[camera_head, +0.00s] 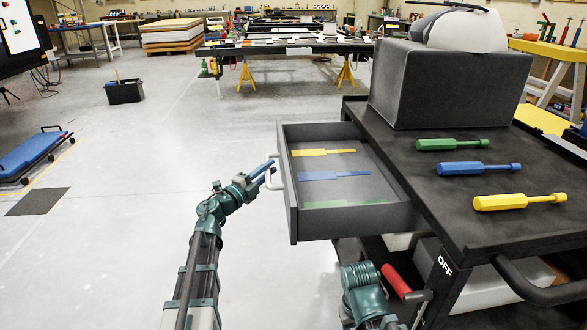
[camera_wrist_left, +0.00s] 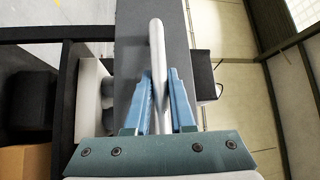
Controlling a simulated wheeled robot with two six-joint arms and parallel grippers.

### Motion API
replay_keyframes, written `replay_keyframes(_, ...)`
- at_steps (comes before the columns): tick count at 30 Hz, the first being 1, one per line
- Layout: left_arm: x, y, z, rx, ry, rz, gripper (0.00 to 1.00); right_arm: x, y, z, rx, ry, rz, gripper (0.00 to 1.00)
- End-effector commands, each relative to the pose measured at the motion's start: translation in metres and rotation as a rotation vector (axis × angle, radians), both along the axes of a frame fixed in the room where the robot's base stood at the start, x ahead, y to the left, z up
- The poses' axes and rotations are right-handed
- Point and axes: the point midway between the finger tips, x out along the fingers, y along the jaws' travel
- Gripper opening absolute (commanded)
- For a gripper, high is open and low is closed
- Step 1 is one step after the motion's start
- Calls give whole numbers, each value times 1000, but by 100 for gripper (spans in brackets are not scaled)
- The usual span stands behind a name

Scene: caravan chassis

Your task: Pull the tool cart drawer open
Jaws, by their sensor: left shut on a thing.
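The grey drawer (camera_head: 292,222) of the black tool cart (camera_head: 440,205) stands pulled out to the left. Inside it show yellow, blue and green tool-shaped markings. The drawer's light handle (camera_head: 276,171) is on its left front face; it also shows in the left wrist view (camera_wrist_left: 158,45) as a pale bar. My left gripper (camera_head: 268,172) is at the handle, and its blue fingers (camera_wrist_left: 160,100) lie on both sides of the bar, shut on it. My right arm shows at the lower middle of the head view, below the drawer; its fingertips are not clearly visible.
Green (camera_head: 452,144), blue (camera_head: 480,168) and yellow (camera_head: 518,201) screwdriver-like tools lie on the cart top beside a dark grey box (camera_head: 445,85). A red-handled item (camera_head: 396,281) is under the drawer. The floor left of the drawer is clear. A blue creeper (camera_head: 35,158) lies far left.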

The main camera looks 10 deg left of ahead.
Motion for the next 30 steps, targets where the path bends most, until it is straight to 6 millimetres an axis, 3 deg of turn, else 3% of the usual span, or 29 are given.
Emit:
replay_keyframes(3,-7,20,-1,3,1,2,0,0,0,0,0,0,0,50)
replay_keyframes(9,-12,36,-1,3,1,0,0,0,0,0,0,0,0,50)
replay_keyframes(23,-13,40,-1,3,1,-2,0,0,0,0,0,0,0,50)
replay_keyframes(24,-13,39,-1,3,1,-2,30,0,0,0,0,0,0,50)
replay_keyframes(28,-13,40,0,2,0,-2,52,0,0,0,0,0,0,50)
replay_keyframes(30,-13,40,0,1,0,-1,52,0,0,0,0,0,0,50)
